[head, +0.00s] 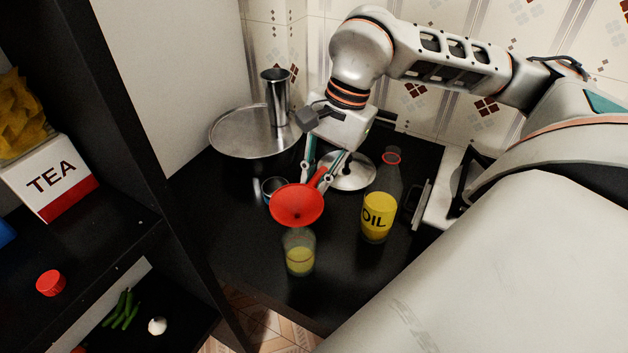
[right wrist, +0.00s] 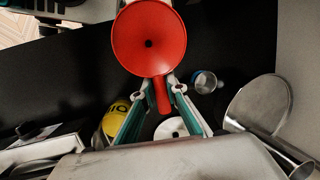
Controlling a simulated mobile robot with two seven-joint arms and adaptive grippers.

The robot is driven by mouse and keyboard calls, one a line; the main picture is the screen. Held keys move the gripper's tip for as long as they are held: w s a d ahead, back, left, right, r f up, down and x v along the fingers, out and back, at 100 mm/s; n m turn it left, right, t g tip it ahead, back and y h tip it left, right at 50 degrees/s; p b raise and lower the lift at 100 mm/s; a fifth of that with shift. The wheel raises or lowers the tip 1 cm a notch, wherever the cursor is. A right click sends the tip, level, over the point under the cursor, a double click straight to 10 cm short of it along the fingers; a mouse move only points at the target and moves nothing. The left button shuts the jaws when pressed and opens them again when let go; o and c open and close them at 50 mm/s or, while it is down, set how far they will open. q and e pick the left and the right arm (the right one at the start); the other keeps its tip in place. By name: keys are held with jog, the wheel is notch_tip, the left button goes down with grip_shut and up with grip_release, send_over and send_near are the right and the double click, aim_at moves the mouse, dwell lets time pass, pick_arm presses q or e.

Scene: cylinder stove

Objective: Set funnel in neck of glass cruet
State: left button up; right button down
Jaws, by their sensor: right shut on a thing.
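The red funnel (head: 297,206) is held by its handle in my right gripper (head: 328,170), which is shut on it. Its wide mouth faces up, also seen in the right wrist view (right wrist: 149,38), where the handle runs between the fingertips (right wrist: 163,92). The glass cruet (head: 300,256), with yellow liquid inside, stands upright on the black counter. The funnel's bowl appears directly over the cruet's top in the head view and hides its neck. I cannot tell whether the spout is inside the neck. In the right wrist view the cruet is hidden. My left gripper is not in view.
An oil bottle (head: 378,212) with a red rim stands right of the cruet. Behind are a pot lid (head: 348,172), a small glass (head: 270,186), and a large pot (head: 250,135) with a metal cylinder (head: 276,100). A dark shelf unit (head: 190,200) stands left.

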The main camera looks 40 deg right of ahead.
jog(key=c, duration=2)
grip_release()
jog(key=shift+o, duration=0.2)
jog(key=v, duration=1.2)
